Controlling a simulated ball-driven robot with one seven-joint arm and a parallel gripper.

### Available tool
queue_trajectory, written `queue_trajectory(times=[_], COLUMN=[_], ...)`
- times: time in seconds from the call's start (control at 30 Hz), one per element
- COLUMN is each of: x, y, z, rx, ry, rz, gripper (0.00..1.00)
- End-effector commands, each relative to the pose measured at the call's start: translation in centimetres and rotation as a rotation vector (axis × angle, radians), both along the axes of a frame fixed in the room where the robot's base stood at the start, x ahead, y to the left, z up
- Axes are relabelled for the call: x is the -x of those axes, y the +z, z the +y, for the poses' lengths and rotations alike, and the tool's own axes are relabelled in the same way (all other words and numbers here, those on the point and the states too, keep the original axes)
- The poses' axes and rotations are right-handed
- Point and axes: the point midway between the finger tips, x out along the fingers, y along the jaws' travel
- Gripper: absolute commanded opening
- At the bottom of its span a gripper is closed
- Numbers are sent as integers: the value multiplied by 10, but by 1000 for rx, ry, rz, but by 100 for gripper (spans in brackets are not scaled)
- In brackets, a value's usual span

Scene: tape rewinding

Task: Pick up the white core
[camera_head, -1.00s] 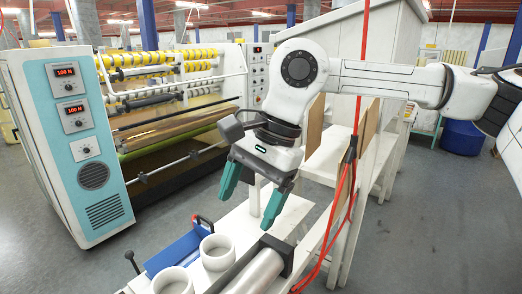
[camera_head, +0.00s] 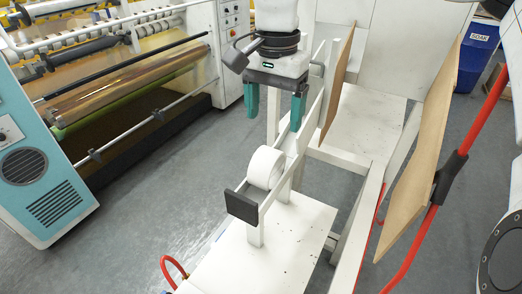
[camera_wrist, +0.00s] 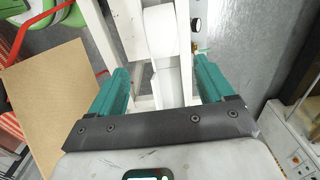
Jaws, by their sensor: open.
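The white core (camera_head: 266,168) is a short white cylinder lying on its side on a narrow white rail rack, just behind a dark end plate (camera_head: 241,206). In the wrist view the core (camera_wrist: 166,30) shows at the top middle, ahead of the fingers. My gripper (camera_head: 274,116) has green fingers pointing down and apart, with nothing between them. It is above and behind the core in the head view, not touching it. In the wrist view my gripper (camera_wrist: 163,88) has its fingers on either side of the rail, short of the core.
The white table (camera_head: 290,235) is bare in front of the rack. The slitting machine (camera_head: 130,85) stands at the left, with clear floor between.

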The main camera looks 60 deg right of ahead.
Motion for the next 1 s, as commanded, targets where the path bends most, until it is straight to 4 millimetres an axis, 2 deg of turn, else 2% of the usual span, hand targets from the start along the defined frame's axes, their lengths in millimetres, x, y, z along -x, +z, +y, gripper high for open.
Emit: queue_trajectory(times=[0.3,0.57,0.8,1.0], x=[0,-2,-6,-6], y=[-44,-62,-96,-105], z=[1,4,8,8], rx=[-2,-3,-4,-2], ry=[2,2,1,1], rz=[1,1,1,0], gripper=[81,81,81,81])
